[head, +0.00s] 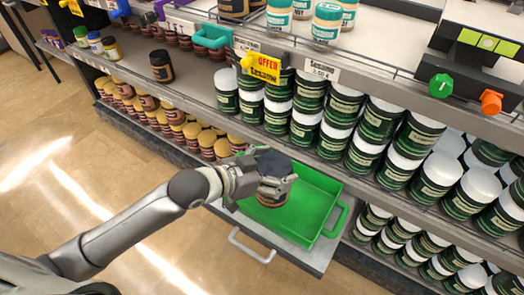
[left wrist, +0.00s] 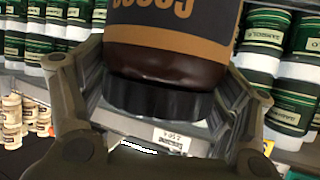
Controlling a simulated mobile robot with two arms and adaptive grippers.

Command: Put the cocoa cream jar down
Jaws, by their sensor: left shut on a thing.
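The cocoa cream jar (head: 271,200) is dark brown with a tan label and a black lid. My left gripper (head: 276,184) is shut around it in the head view and holds it over the green tray (head: 322,184). The fingers hide part of the jar, and I cannot tell whether its base touches the tray floor. In the left wrist view the jar (left wrist: 165,65) appears inverted between the fingers, its black lid (left wrist: 160,100) toward the palm. My right gripper is not in view.
The tray rests on a grey platform with a handle (head: 250,246). Shelves behind hold white-lidded green jars (head: 340,108) and tan-lidded jars (head: 190,130). A similar dark jar (head: 161,66) stands alone on the shelf. The tray's right part looks empty. Open floor lies left.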

